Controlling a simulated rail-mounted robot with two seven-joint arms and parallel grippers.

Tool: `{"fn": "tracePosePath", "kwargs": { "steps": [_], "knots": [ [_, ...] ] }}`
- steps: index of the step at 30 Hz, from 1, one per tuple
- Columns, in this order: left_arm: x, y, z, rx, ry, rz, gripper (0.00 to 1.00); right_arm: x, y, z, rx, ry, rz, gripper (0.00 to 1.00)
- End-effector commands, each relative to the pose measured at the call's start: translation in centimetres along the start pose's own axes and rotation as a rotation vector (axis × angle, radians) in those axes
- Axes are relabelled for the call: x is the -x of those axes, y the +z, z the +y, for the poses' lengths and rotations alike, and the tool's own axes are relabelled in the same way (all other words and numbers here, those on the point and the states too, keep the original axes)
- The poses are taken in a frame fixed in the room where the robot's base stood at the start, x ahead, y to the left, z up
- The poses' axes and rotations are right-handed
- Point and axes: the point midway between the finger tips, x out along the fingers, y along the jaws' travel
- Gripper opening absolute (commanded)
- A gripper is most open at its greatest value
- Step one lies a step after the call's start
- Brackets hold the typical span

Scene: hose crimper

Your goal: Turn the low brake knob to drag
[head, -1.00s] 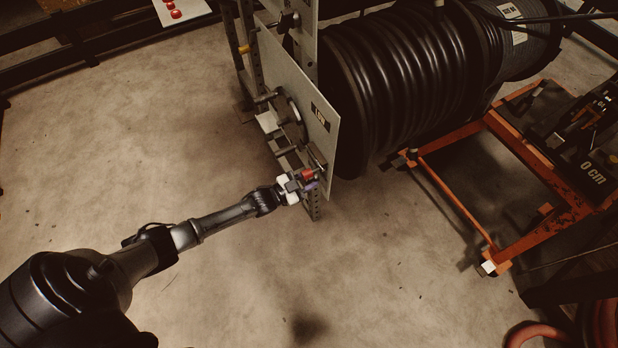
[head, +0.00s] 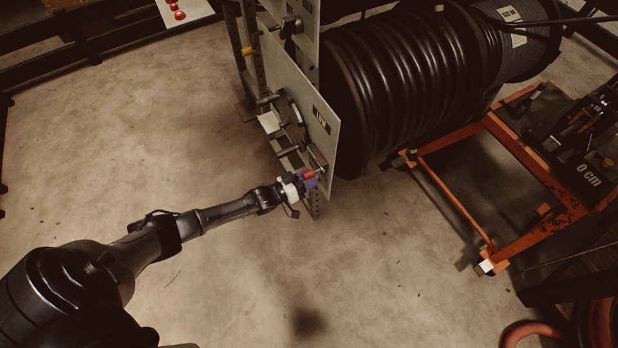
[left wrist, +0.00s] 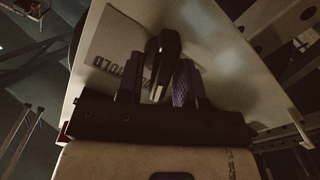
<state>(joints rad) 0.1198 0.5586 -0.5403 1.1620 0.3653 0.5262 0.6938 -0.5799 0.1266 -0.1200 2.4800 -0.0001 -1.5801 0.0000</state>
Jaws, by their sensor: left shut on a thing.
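The low brake knob (left wrist: 163,65) is a dark bar-shaped handle on a pale panel in the left wrist view. It stands between the two purple fingers of my left gripper (left wrist: 156,85), which is shut on it. A pale label behind the fingers shows letters that look like "HOLD", upside down and partly covered. In the head view my left gripper (head: 313,180) is at the lower front corner of the grey panel marked LOW (head: 321,120); the knob is mostly hidden there. My right gripper is not in view.
A large black hose reel (head: 390,90) stands behind the panel. An orange wheeled frame (head: 455,200) is to the right. Metal brackets and a dark handwheel (head: 291,120) sit on the panel beside my gripper. The concrete floor at left is clear.

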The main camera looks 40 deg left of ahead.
Motion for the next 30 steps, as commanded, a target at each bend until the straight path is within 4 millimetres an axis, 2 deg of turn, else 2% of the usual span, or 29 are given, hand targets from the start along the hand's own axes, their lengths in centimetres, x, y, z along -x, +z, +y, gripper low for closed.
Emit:
{"fn": "tracePosePath", "kwargs": {
  "steps": [21,22,24,30],
  "knots": [
    [-0.01,0.0,-0.05,0.059,0.0,-0.001,0.1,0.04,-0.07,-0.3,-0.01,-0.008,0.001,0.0],
    [0.0,0.01,-0.05,0.059,0.0,-0.001,0.36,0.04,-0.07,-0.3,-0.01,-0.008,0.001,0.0],
    [-0.01,0.0,-0.05,0.059,0.0,-0.001,0.41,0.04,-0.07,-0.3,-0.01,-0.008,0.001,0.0],
    [0.03,0.0,-0.05,0.059,0.0,-0.001,0.41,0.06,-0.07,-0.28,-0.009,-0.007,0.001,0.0]
  ]
}}
